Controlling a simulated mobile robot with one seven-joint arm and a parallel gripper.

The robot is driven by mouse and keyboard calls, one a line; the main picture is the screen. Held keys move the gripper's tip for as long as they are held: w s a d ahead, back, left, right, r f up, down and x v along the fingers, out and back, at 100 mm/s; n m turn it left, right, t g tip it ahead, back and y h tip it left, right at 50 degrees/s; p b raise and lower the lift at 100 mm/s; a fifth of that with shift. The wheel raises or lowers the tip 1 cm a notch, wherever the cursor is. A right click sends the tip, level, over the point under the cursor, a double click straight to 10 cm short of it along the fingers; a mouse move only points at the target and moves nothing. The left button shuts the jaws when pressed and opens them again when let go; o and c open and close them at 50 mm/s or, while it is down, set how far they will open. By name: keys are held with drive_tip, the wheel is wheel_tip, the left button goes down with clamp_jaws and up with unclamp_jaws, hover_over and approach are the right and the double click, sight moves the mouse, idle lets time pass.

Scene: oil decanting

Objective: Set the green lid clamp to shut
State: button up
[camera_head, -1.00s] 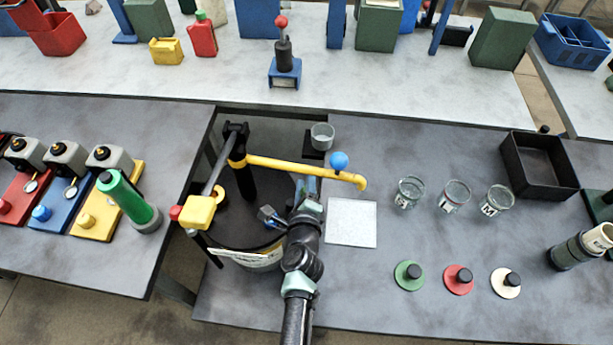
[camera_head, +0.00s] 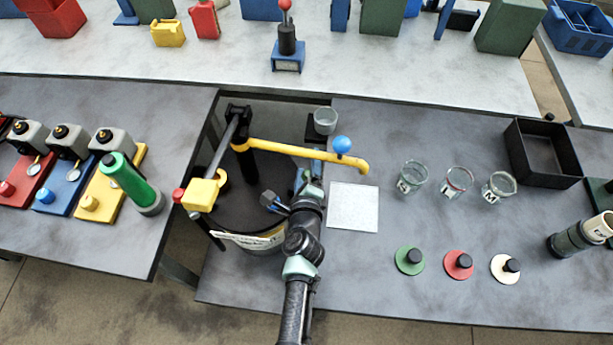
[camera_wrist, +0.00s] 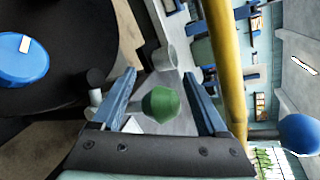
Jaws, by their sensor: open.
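A green faceted knob (camera_wrist: 161,104), which looks like the green lid clamp, shows between my fingers in the wrist view. It stands apart from both fingers. In the head view I cannot make it out; my arm covers that side of the drum. My gripper (camera_head: 312,172) is open at the right edge of the drum's black lid (camera_head: 240,203), and its two blue fingers show in the wrist view (camera_wrist: 163,88). A blue round knob (camera_wrist: 24,60) with a white mark lies over the dark lid in the wrist view. Whether the green clamp is open or shut cannot be told.
A yellow pipe (camera_head: 290,152) with a blue ball (camera_head: 342,145) runs close above my gripper. A white pad (camera_head: 353,207), several glass jars and coloured lids occupy the right table. A clear cup (camera_head: 325,120) stands behind the pipe.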

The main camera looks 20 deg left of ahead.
drive_tip(key=v, duration=1.2)
drive_tip(key=shift+s+p, duration=0.35)
drive_tip(key=shift+p, duration=0.05)
drive_tip(key=shift+d+r, duration=0.1)
drive_tip(key=shift+d, duration=0.05)
drive_tip(key=w+d+r+n+t, duration=0.15)
drive_tip(key=w+r+n, duration=0.25)
drive_tip(key=r, duration=0.8)
drive_tip(key=w+d+r+n+t, duration=0.1)
drive_tip(key=w+r+n+t, duration=0.25)
drive_tip(key=r, duration=0.85)
drive_tip(key=w+d+r+n+t, duration=0.1)
drive_tip(key=w+r+n, duration=0.35)
drive_tip(key=r, duration=0.75)
drive_tip(key=s+d+r+n+t+h, duration=0.1)
drive_tip(key=s+d+r+n+t, duration=0.1)
drive_tip(key=r, duration=0.8)
drive_tip(key=s+d+r+n+t+h, duration=0.2)
drive_tip(key=s+d+r+n+t, duration=0.1)
drive_tip(key=s+r, duration=0.4)
drive_tip(key=s+d+r+n+t+h, duration=0.2)
drive_tip(key=s+d+r+t, duration=0.1)
drive_tip(key=r, duration=0.9)
drive_tip(key=shift+s+d+r, duration=0.3)
drive_tip(key=shift+s+d, duration=0.4)
drive_tip(key=shift+s, duration=0.3)
